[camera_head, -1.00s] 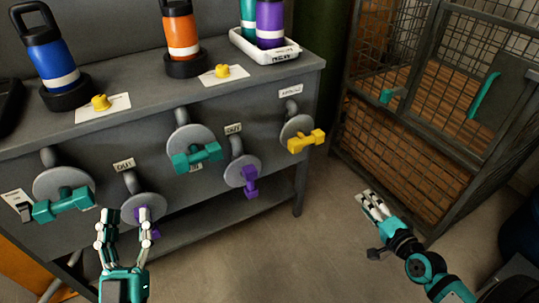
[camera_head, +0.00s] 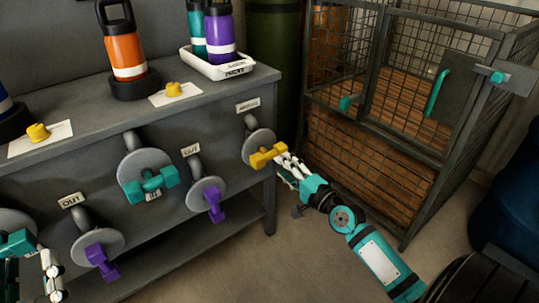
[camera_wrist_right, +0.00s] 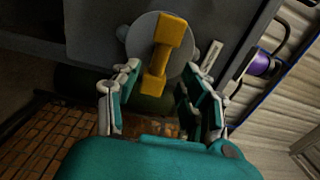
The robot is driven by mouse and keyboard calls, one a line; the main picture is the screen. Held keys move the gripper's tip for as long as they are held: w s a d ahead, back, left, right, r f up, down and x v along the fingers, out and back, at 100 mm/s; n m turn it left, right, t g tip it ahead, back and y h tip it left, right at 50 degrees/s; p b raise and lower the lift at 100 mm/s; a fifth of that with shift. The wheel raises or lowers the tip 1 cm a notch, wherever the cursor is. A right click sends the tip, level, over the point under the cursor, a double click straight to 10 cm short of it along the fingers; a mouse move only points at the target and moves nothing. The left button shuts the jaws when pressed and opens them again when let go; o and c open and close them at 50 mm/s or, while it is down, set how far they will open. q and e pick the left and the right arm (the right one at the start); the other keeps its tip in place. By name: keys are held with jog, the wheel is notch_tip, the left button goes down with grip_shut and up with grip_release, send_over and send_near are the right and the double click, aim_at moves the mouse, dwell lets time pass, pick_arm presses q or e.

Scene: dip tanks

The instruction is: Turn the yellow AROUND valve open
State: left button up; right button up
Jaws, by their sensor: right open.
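The yellow valve handle (camera_head: 267,155) sits on a round grey disc (camera_head: 257,147) at the right end of the bench front. A small white label (camera_head: 248,105) is above it, its text hard to read. My right gripper (camera_head: 284,165) is at the handle's right end. In the right wrist view the yellow handle (camera_wrist_right: 163,60) lies lengthwise, its near end between the open fingers of my right gripper (camera_wrist_right: 160,84); a gap shows on both sides. My left gripper (camera_head: 38,274) is partly cut off at the lower left, by a teal valve handle (camera_head: 17,243).
Other valves are close by: purple ones (camera_head: 213,204) and (camera_head: 101,262), and a teal one (camera_head: 152,184). Bottles, yellow knobs and a white tray (camera_head: 217,64) stand on the bench top. Floor between is clear.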

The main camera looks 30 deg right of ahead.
aim_at(272, 158)
jog(key=w, duration=0.6)
jog(key=shift+a+b, duration=0.25)
jog(key=shift+b, duration=0.1)
pick_arm(q)
jog(key=shift+s+a+r+t+h, duration=0.1)
jog(key=shift+s+r+t+h, duration=0.5)
jog(key=shift+s+r+t, duration=0.7)
pick_arm(e)
jog(key=shift+w, duration=0.6)
pick_arm(q)
jog(key=shift+r, duration=0.1)
pick_arm(e)
grip_shut()
